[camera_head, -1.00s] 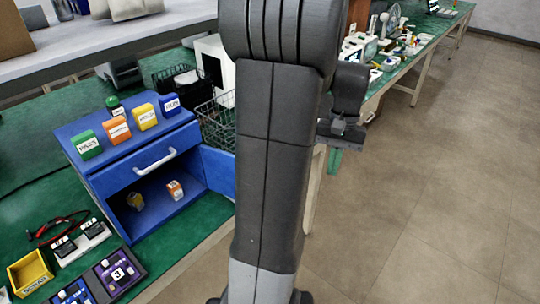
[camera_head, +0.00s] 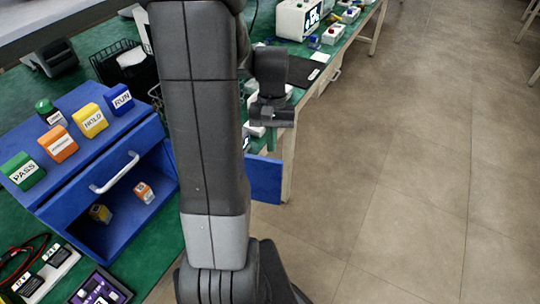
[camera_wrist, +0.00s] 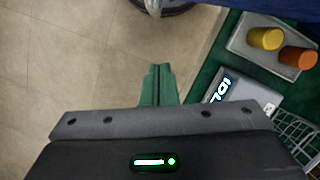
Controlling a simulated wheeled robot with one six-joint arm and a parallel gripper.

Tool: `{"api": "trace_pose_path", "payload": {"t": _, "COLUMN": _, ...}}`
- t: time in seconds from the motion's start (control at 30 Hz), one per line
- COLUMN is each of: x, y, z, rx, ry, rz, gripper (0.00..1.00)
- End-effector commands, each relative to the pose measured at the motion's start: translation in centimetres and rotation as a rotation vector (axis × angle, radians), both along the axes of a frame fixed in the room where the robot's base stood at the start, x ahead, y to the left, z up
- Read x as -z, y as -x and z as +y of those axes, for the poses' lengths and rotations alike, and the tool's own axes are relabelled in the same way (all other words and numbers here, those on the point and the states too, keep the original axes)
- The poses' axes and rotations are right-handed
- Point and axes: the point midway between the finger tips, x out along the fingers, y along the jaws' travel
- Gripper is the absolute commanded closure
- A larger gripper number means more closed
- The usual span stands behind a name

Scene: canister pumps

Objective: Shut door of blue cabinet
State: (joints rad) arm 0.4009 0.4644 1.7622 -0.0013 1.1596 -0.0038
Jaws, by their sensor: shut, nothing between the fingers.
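The blue cabinet (camera_head: 72,204) stands on the green table at the left of the head view. Its lower compartment is open at the front, with a small yellow block (camera_head: 100,213) and a small orange block (camera_head: 143,192) inside. The cabinet door (camera_head: 264,181) is a blue panel swung open, showing right of my arm near the table's edge; my arm hides its hinge side. My gripper (camera_head: 271,118) is above and right of the door, apart from it in the picture. In the wrist view its green fingers (camera_wrist: 158,84) are together and empty, over the floor.
On the cabinet are green PASS (camera_head: 22,171), orange (camera_head: 58,143), yellow HOLD (camera_head: 90,120) and blue RUN (camera_head: 119,99) blocks. A white drawer handle (camera_head: 115,172) sticks out above the compartment. The wrist view shows a wire basket (camera_wrist: 296,137). The floor (camera_head: 400,200) at right is clear.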

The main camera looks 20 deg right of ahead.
Motion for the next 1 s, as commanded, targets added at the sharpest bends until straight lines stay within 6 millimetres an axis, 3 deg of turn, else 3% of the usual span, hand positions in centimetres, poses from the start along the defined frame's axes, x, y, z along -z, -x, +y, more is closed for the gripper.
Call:
{"api": "trace_pose_path", "payload": {"t": 0.07, "x": 1.6, "y": 0.5, "z": 0.2, "rx": 0.000, "ry": -0.002, "rz": 0.005, "gripper": 1.00}}
{"api": "trace_pose_path", "payload": {"t": 0.3, "x": 1.1, "y": 3.4, "z": 1.4, "rx": 0.000, "ry": 0.000, "rz": 0.000, "gripper": 1.00}}
{"api": "trace_pose_path", "payload": {"t": 1.0, "x": 1.2, "y": 4.7, "z": 2.0, "rx": 0.031, "ry": 0.000, "rz": 0.000, "gripper": 1.00}}
